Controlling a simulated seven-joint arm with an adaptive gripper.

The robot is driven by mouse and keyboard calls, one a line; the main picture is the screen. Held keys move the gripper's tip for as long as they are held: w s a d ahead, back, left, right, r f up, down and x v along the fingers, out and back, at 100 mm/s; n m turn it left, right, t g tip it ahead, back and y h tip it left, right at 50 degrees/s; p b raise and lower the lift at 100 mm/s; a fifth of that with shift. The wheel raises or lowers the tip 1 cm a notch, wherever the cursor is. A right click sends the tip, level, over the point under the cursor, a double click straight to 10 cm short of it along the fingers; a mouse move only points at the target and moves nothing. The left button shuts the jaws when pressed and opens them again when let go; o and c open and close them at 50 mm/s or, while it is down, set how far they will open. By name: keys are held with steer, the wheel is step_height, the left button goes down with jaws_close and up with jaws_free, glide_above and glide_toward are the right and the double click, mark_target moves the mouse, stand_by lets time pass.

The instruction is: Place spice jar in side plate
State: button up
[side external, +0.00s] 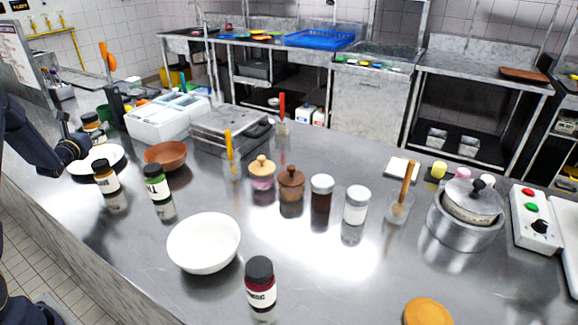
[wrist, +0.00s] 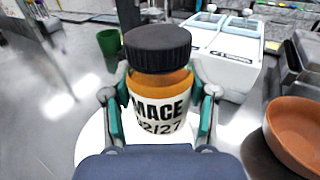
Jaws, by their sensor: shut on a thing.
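The jar is upright, with one teal-lined finger on each side. In the side external view the held jar (side external: 93,122) shows behind my gripper (side external: 80,143), at the far left. The white side plate (side external: 112,152) lies just below it; its rim also shows under the jar in the wrist view (wrist: 92,147). The jar's base is hidden, so I cannot tell whether it touches the plate.
A green cup (wrist: 110,43) and white containers (wrist: 222,62) are behind. A white bowl (side external: 204,243) stands nearer the camera.

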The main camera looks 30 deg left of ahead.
steer(key=shift+w+a+f, duration=0.35)
steer(key=shift+w+f, duration=0.05)
steer(key=shift+f, duration=0.2)
steer(key=shift+w+a+f, duration=0.35)
steer(key=shift+f, duration=0.2)
steer(key=shift+w+a+f, duration=0.1)
steer(key=shift+w+f, duration=0.05)
steer(key=shift+f, duration=1.55)
steer(key=shift+f, duration=0.55)
steer(key=o, duration=1.5)
steer(key=shift+f, duration=0.1)
